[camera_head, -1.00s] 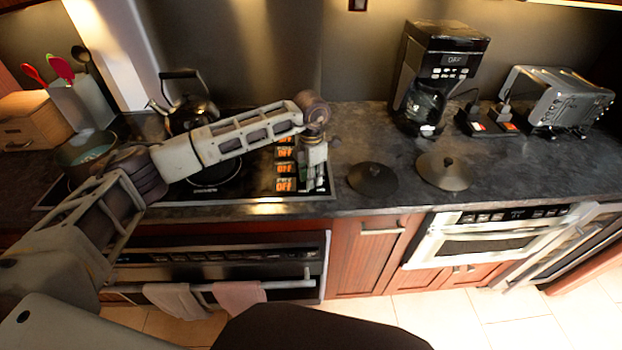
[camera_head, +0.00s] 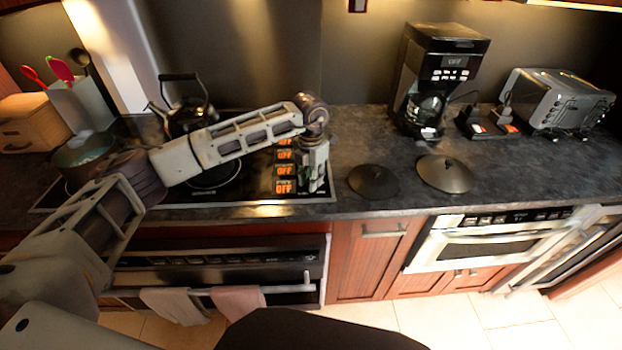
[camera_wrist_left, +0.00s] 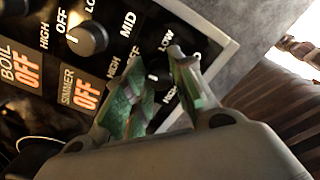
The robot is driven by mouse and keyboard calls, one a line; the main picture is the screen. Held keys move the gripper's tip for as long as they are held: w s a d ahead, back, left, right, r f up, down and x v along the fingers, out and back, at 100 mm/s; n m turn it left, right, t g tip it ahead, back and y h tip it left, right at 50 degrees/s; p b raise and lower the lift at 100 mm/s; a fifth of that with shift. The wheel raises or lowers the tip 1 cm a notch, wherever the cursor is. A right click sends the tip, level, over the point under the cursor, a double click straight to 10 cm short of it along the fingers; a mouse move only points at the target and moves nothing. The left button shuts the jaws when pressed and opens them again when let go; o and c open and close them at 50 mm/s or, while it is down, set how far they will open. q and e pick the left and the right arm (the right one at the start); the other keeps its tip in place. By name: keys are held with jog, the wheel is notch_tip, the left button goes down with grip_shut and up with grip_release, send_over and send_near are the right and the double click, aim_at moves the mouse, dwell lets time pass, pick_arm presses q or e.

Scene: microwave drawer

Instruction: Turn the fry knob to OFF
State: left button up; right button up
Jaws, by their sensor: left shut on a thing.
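A black knob (camera_wrist_left: 154,84) is partly visible between the green fingers of my left gripper (camera_wrist_left: 156,72), near HIGH, MID and LOW marks. The fingers are closed on it and hide much of it. The word FRY is not readable. In the head view, my left gripper (camera_head: 314,185) points down at the panel's right edge, beside a column of orange OFF displays (camera_head: 284,187). My right gripper is not in view.
A black kettle (camera_head: 190,115) and a pot (camera_head: 85,152) stand on the cooktop, near my left arm. Two dark lids (camera_head: 373,181) (camera_head: 445,174) lie right of the panel. A coffee maker (camera_head: 437,80) and a toaster (camera_head: 558,98) stand farther right.

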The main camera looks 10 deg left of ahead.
pick_arm(q)
jog(key=o, duration=1)
jog(key=shift+o, duration=0.2)
notch_tip(320, 180, up, 12)
dwell(0.6)
